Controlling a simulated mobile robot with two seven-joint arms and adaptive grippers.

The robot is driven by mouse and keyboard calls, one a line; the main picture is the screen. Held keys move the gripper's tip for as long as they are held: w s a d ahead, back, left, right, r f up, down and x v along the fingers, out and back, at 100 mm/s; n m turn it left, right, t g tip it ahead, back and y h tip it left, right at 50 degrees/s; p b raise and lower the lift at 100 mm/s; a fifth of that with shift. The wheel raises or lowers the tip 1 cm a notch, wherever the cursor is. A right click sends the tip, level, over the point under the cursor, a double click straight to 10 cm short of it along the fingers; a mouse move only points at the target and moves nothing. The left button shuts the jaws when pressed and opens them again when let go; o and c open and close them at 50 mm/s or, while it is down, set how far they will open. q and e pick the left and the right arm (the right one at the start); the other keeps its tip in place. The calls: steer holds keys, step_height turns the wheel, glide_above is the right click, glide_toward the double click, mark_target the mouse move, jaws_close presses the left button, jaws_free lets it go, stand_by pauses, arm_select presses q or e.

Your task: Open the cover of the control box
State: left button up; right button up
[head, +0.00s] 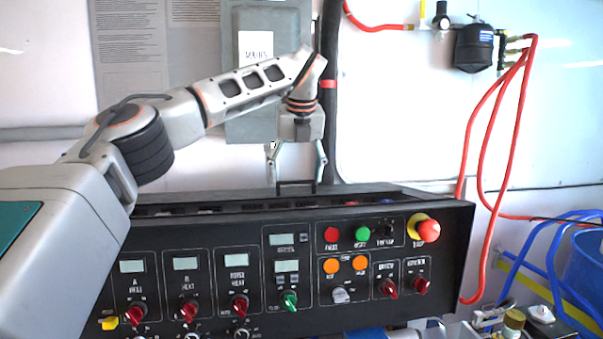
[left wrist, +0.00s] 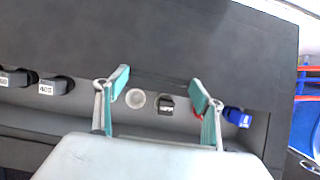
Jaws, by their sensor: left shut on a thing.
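The control box (head: 265,225) is a wide black console with displays, knobs and buttons on its sloped front. A thin black handle (head: 297,183) stands at the back of its top. My left gripper (head: 298,174) points down from above, its two fingers at opposite ends of the handle, shut on it. In the left wrist view the cover (left wrist: 150,40) is a broad dark grey plate, and the teal fingertips (left wrist: 163,87) are at its edge with the handle between them. How far the cover is raised cannot be told. My right gripper is not in view.
A strip beside the cover holds black labelled switches (left wrist: 53,85), a white round part (left wrist: 135,98) and a blue connector (left wrist: 237,117). A black vertical pipe (head: 330,90) stands behind the gripper. Red hoses (head: 489,140) and a blue barrel (head: 588,262) are at the right.

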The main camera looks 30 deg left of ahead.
mark_target(294, 193)
arm_select(q)
steer(key=shift+w+a+f, duration=0.1)
steer(key=shift+w+a, duration=0.2)
steer(key=shift+w, duration=0.1)
steer(key=shift+w+a+f, duration=0.1)
steer(key=shift+w+a, duration=0.35)
steer(key=shift+w, duration=0.1)
steer(key=shift+w+a, duration=0.1)
steer(key=shift+w, duration=0.1)
steer(key=shift+w+a+f, duration=0.1)
steer(key=shift+w+a, duration=0.1)
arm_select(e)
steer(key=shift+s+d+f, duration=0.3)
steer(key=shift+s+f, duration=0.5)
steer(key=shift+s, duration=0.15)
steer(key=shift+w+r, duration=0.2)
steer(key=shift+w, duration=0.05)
arm_select(q)
steer(key=o, duration=1.6)
